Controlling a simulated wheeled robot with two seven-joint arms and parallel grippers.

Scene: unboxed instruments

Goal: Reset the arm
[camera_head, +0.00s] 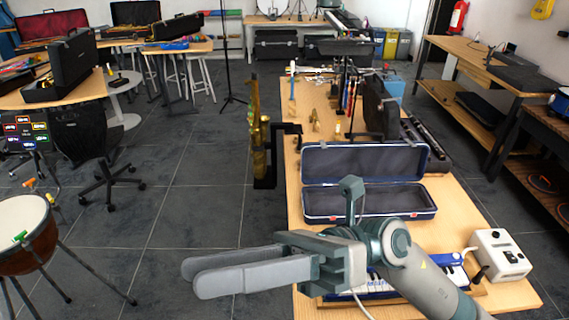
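My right arm comes in from the lower right, over the near part of the long wooden table (515,293). My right gripper (192,277) points left, past the table's left edge and above the dark tiled floor. My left arm and gripper are not in view. An open blue-grey instrument case (368,200) lies on the table just beyond my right arm. A small keyboard (455,272) is partly hidden under the arm.
A white box device (497,255) stands right of my arm. A saxophone (257,130) hangs on a stand at the table's left edge. A drum (28,235) on legs and an office chair (88,150) stand left. The floor between is clear.

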